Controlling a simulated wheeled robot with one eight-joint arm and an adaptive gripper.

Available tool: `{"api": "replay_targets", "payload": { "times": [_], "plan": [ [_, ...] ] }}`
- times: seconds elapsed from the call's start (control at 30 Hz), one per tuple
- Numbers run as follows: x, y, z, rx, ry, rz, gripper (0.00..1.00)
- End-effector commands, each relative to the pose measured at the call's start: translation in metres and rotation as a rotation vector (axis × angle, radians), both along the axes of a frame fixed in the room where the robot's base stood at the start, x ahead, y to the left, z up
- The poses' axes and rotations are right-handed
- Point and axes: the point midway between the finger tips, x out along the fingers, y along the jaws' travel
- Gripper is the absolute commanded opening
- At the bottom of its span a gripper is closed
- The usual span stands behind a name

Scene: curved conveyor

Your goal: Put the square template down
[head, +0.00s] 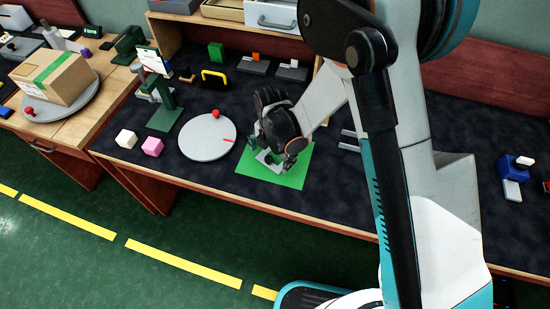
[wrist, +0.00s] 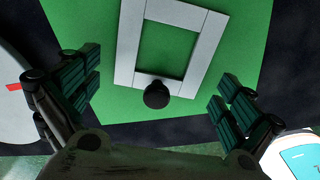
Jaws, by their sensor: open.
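The square template (wrist: 126,52) is a light grey square frame with an open middle and a black knob (wrist: 157,95) on its near side. It lies on the green sheet (head: 292,178), and in the wrist view green shows through its middle. In the head view the template (head: 264,158) is partly hidden by my gripper. My gripper (head: 272,163) is above the near part of the template. In the wrist view its fingers (wrist: 156,92) are spread wide on either side of the knob and do not touch it.
A round grey turntable (head: 205,145) with a red knob stands left of the green sheet. A white cube (head: 126,139) and a pink cube (head: 152,146) lie farther left. A green stand (head: 164,115), a yellow-black handled item (head: 214,79) and small blocks stand behind. The table's front edge is close.

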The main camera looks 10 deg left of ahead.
Motion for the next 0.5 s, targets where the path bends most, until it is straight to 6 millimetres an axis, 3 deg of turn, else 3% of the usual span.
{"api": "replay_targets", "payload": {
  "times": [0.13,0.17,0.5],
  "plan": [
    [-0.0001,0.0000,0.0011,0.000,0.000,0.000,1.00],
    [-0.0001,0.0000,0.0011,0.000,0.000,0.000,0.95],
    [-0.0002,-0.0001,0.0011,0.000,0.000,0.000,0.18]
  ]
}}
